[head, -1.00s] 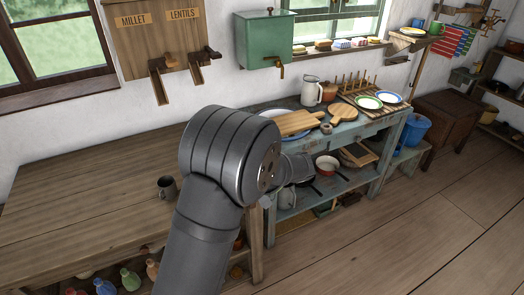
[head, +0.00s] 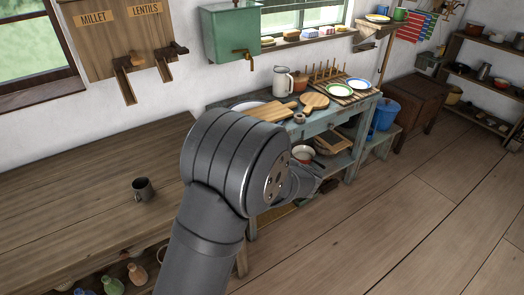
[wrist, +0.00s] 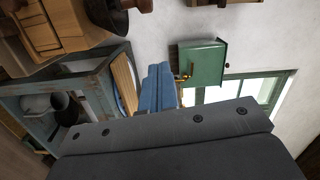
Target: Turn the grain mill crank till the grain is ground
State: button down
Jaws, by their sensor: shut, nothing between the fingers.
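I cannot pick out the grain mill or its crank with certainty. In the wrist view, a dark rounded piece (wrist: 108,14) beside a wooden body (wrist: 55,25) is cut off by the top edge; I cannot tell what it is. My gripper (wrist: 160,70) shows there as blue fingers, shut and empty, apart from the green tank behind them. In the head view my arm hides the gripper.
The blue-green bench (head: 335,120) holds boards, a jug (head: 283,80) and plates. The green tank (head: 230,35) and millet and lentils dispenser (head: 120,35) hang on the wall. Floor at right is clear.

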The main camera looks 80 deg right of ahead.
jog(key=w, duration=0.6)
jog(key=shift+a+f, duration=0.15)
jog(key=shift+f, duration=0.2)
jog(key=shift+w+a+m+g+h, duration=0.15)
jog(key=shift+a+m+g+h, duration=0.15)
jog(key=shift+m+h, duration=0.1)
jog(key=shift+w+a+m+g+h, duration=0.15)
jog(key=shift+a+m+g+h, duration=0.15)
jog(key=shift+g+h, duration=0.1)
jog(key=shift+w+a+m+g+h, duration=0.8)
jog(key=shift+w+a+g, duration=0.1)
jog(key=shift+w+a, duration=0.5)
